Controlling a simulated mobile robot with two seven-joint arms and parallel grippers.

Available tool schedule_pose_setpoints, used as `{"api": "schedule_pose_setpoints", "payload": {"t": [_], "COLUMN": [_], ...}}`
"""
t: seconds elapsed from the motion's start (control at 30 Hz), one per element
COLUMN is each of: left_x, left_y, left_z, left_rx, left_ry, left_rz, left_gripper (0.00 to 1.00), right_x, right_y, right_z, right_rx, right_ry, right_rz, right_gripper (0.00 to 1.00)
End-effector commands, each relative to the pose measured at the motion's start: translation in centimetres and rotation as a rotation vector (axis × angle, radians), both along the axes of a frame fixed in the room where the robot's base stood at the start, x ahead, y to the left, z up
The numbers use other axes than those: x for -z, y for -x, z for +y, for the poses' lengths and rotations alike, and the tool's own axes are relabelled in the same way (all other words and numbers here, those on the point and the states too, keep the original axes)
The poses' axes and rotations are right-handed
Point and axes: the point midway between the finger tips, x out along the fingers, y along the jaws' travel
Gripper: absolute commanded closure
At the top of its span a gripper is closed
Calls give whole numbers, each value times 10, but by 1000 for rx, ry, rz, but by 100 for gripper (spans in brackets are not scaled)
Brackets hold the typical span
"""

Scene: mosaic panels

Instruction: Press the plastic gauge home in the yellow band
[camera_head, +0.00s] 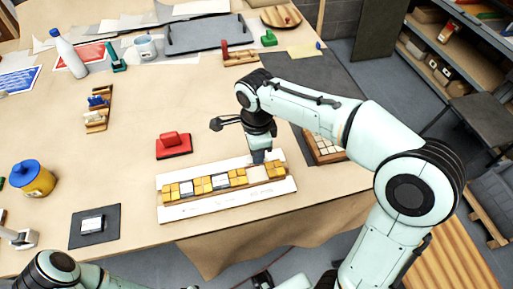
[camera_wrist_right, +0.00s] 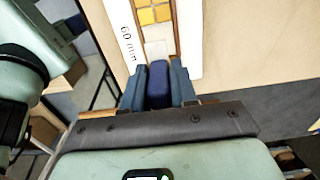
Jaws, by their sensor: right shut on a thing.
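The yellow band (camera_head: 240,179) is a row of yellow and white tiles in a channel on a long white panel (camera_head: 222,205). It also shows in the right wrist view (camera_wrist_right: 155,14), beside a rail printed "60 mm". My right gripper (camera_head: 258,157) is over the band's right part, pointing down. In the right wrist view the gripper (camera_wrist_right: 158,92) is shut on a dark blue block (camera_wrist_right: 158,75), seemingly the plastic gauge's grip. A pale patch (camera_wrist_right: 157,49) lies just ahead of it in the channel; I cannot tell whether it is gauge or bare channel. The gauge's seating is hidden.
A red block-handled tool (camera_head: 174,146) lies behind the panel. A tile tray (camera_head: 325,148) stands to its right, partly behind my arm. A dark mat (camera_head: 95,226) with a pale block and a yellow jar (camera_head: 33,180) are at left. The table's middle is clear.

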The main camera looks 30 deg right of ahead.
Motion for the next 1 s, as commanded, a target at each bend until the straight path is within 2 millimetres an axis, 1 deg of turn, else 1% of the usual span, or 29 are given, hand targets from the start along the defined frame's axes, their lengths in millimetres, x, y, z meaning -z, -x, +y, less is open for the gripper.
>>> {"api": "schedule_pose_setpoints", "payload": {"t": [0.5, 0.6, 0.73, 1.0], "left_x": [35, 39, 41, 41], "left_y": [17, 19, 20, 20], "left_z": [0, 0, 0, 0], "left_rx": [0, 0, 0, 0], "left_ry": [0, 0, 0, 0], "left_rz": [20, 22, 23, 22], "left_gripper": [57, 57, 57, 57], "right_x": [47, 53, 56, 56], "right_y": [1, 0, 0, 0], "right_z": [0, 0, 0, 0], "right_rx": [1, 1, 0, 0], "right_ry": [0, 1, 0, 0], "right_rz": [3, 2, 0, 0], "right_gripper": [100, 100, 100, 100]}}
